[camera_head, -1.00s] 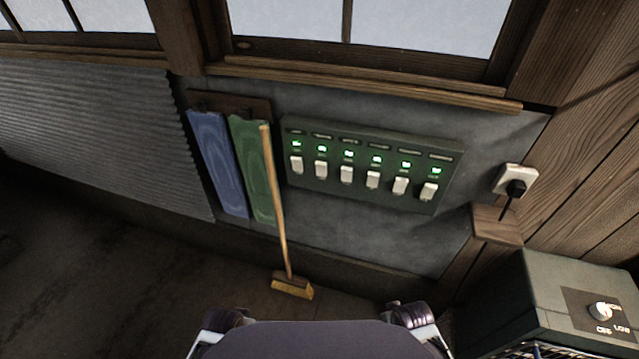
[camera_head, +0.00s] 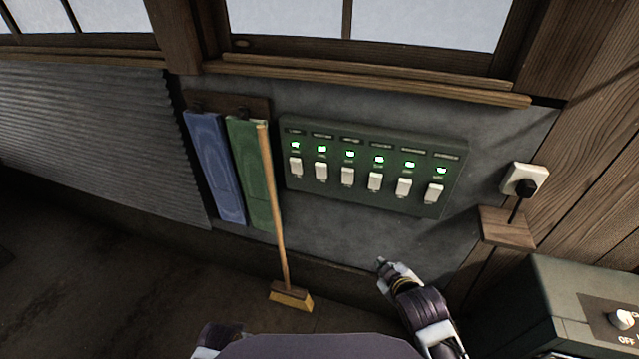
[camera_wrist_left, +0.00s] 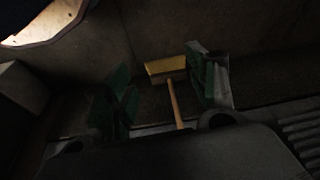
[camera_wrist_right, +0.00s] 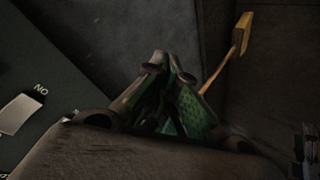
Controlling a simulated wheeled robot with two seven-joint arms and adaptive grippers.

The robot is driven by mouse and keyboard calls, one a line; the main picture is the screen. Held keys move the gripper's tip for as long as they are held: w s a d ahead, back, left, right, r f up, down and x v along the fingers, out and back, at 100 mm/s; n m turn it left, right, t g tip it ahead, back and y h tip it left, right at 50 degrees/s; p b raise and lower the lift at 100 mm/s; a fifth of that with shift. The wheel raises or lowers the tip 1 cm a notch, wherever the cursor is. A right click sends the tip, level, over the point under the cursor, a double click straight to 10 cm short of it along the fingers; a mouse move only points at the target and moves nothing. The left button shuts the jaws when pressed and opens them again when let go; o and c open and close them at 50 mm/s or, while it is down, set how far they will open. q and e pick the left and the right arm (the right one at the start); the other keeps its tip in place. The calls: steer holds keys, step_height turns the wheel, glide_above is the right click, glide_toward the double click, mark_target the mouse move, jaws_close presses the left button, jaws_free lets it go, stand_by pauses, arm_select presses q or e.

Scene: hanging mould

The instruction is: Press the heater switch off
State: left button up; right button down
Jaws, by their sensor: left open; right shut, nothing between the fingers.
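A dark green switch panel (camera_head: 376,165) is on the wall, with a row of several white rocker switches, each under a lit green lamp. The small name labels above the lamps are too blurred to tell which is the heater's. My right gripper (camera_head: 382,264) is shut and empty, below the panel and apart from it. In the right wrist view its closed fingertips (camera_wrist_right: 172,62) show, with the panel's edge, a white switch (camera_wrist_right: 19,113) and an "ON" mark at left. My left gripper (camera_wrist_left: 165,85) is open and empty; it is hidden in the head view.
A broom (camera_head: 275,210) leans left of the panel, by hanging blue (camera_head: 215,165) and green (camera_head: 250,165) boards. A socket with a black plug (camera_head: 525,182) and a small wooden shelf (camera_head: 507,226) are right. A grey-green box (camera_head: 560,290) with a white knob stands lower right.

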mark_target(321, 172)
arm_select(q)
steer(key=s+a+f, duration=0.1)
steer(key=s+f, duration=0.3)
steer(key=f, duration=0.4)
steer(key=s+a+f, duration=0.1)
steer(key=s+f, duration=0.2)
steer(key=f, duration=0.5)
steer(key=s+a+f, duration=0.1)
steer(key=s+f, duration=0.3)
steer(key=f, duration=0.5)
steer(key=shift+s+a+g, duration=0.3)
steer(key=shift+a, duration=0.1)
arm_select(e)
steer(key=w+a+r+n+t+y, duration=0.3)
steer(key=a+r+n+y, duration=0.1)
steer(key=a+r+n, duration=0.2)
steer(key=w+a+r+n+t+y, duration=0.3)
steer(key=a+r+n, duration=0.4)
steer(key=n, duration=0.3)
steer(key=shift+a+r+t+y, duration=0.3)
steer(key=shift+a+t+y, duration=0.4)
steer(key=shift+y, duration=0.1)
steer(key=shift+w, duration=0.15)
